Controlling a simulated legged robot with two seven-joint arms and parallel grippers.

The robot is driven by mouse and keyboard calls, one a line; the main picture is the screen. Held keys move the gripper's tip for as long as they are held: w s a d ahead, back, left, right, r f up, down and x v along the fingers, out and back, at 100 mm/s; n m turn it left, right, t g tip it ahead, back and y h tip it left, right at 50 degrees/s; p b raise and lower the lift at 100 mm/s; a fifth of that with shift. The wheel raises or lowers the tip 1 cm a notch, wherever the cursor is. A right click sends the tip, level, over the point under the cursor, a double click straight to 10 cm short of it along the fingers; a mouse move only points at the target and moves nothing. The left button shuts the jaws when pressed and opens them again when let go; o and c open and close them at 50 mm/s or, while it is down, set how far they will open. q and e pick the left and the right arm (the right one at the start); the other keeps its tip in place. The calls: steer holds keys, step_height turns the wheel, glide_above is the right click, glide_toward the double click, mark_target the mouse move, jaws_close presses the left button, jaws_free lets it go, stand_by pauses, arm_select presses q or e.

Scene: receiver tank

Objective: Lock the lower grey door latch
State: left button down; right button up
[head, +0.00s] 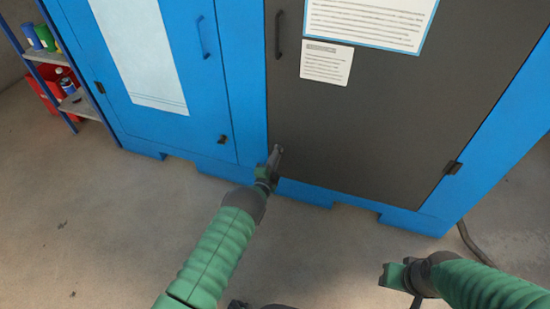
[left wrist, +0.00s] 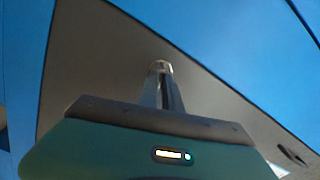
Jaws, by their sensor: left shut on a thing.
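The grey door (head: 380,120) of the blue cabinet is closed in its frame, as far as I can see. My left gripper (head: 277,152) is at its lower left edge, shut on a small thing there. In the left wrist view the fingers (left wrist: 161,85) reach up to a small pale metallic piece (left wrist: 160,66) against the grey surface, which looks like the lower grey door latch. The gripper hides most of it in the head view. My right gripper (head: 396,277) is low on the right, away from the door; its jaws are unclear.
The blue door (head: 180,130) on the left has its own small dark latch (head: 223,140). A dark handle (head: 278,35) is higher on the grey door, and a hinge (head: 453,168) is at its right. A shelf (head: 75,103) with bottles stands far left. The floor in front is clear.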

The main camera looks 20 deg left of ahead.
arm_select(q)
steer(key=shift+s+d+f+m, duration=0.1)
steer(key=shift+f+m, duration=0.05)
steer(key=shift+m, duration=0.85)
steer(key=shift+d+f+m, duration=0.1)
steer(key=shift+m, duration=0.9)
steer(key=c, duration=1.5)
jaws_free()
steer(key=shift+c, duration=0.2)
steer(key=shift+a+r, duration=0.1)
steer(key=s+p, duration=0.8)
steer(key=s, duration=0.8)
steer(key=shift+s+a, duration=0.25)
steer(key=shift+s, duration=0.15)
